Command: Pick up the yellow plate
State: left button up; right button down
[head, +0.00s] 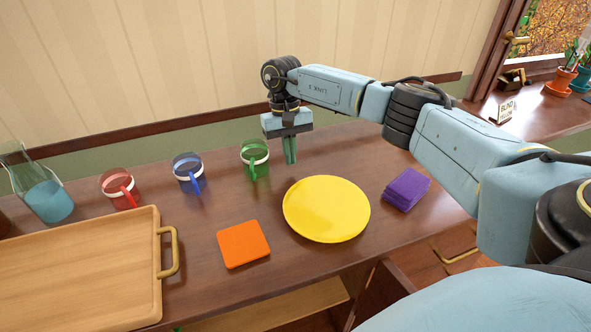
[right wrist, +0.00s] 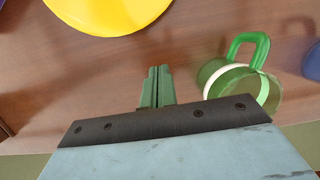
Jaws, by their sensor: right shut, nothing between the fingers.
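The yellow plate (head: 326,209) lies flat on the brown wooden table, right of the middle in the head view. Part of it also shows at the top of the right wrist view (right wrist: 105,12). My right gripper (head: 290,160) is shut and empty, pointing down behind the plate's far left edge and apart from it. Its closed green fingers (right wrist: 158,72) show in the right wrist view, between the plate and the green mug. My left gripper is not in view.
The green mug (head: 254,164) stands close left of my right gripper. A blue mug (head: 189,175), a red mug (head: 120,190) and a glass pitcher (head: 45,195) stand farther left. An orange coaster (head: 243,244), purple stack (head: 407,189) and wooden tray (head: 75,275) lie around the plate.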

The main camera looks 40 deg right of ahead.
jog(key=shift+x, duration=1.05)
jog(key=shift+s+a+r, duration=0.1)
jog(key=shift+s+r, duration=0.05)
jog(key=shift+s, duration=0.35)
jog(key=shift+s+a+r, duration=0.1)
jog(key=shift+s+a, duration=0.05)
jog(key=shift+s, duration=0.3)
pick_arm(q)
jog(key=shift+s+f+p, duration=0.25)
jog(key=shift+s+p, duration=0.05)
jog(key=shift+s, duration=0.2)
pick_arm(e)
jog(key=shift+s+a, duration=0.3)
jog(key=shift+s, duration=0.6)
